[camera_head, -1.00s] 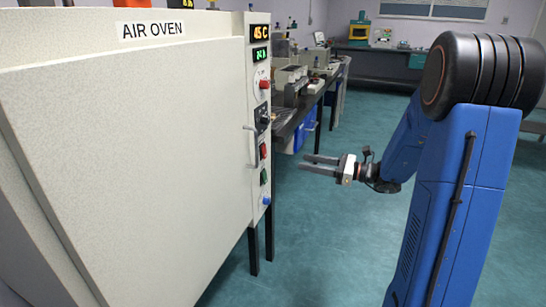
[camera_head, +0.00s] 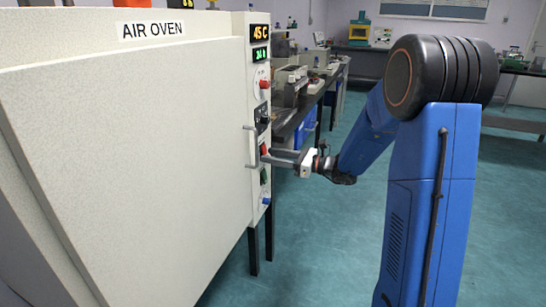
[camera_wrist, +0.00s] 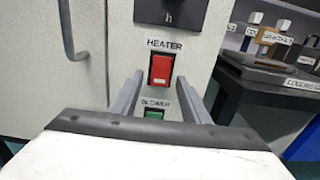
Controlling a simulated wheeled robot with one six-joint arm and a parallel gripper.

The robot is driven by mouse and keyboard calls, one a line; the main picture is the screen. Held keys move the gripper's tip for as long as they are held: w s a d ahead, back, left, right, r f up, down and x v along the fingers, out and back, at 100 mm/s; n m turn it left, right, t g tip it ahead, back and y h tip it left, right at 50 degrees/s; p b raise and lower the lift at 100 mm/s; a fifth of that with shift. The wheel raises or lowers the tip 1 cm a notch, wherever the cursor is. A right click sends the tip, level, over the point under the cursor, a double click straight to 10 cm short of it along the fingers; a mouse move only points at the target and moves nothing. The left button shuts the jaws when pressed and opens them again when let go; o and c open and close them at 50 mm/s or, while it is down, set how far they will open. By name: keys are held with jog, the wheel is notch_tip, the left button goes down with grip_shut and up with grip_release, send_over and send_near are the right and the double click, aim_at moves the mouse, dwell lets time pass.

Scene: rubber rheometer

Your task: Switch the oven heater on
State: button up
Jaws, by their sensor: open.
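The air oven (camera_head: 130,130) fills the left of the head view, its door shut. In the wrist view the red rocker switch (camera_wrist: 161,70) labelled HEATER sits on the oven's control panel, above a green switch (camera_wrist: 154,114) labelled BLOWER. My gripper (camera_wrist: 155,90) is open, with one finger on each side of the red switch in the picture and nothing between them. In the head view my gripper (camera_head: 272,157) reaches the panel, and the red switch (camera_head: 263,149) shows just above the fingertips. I cannot tell whether the fingertips touch the panel.
The oven door handle (camera_head: 250,147) stands out just left of the panel and also shows in the wrist view (camera_wrist: 72,30). A red knob (camera_head: 264,84) and a black knob (camera_head: 264,118) sit above. A bench (camera_wrist: 265,90) with instruments stands right of the oven.

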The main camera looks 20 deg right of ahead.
jog(key=shift+w+a, duration=0.1)
jog(key=shift+a, duration=0.05)
jog(key=shift+c, duration=0.3)
jog(key=c, duration=1)
jog(key=shift+f, duration=0.1)
jog(key=shift+t+y, duration=0.3)
jog(key=shift+y, duration=0.2)
jog(key=o, duration=1.1)
jog(key=shift+c, duration=0.2)
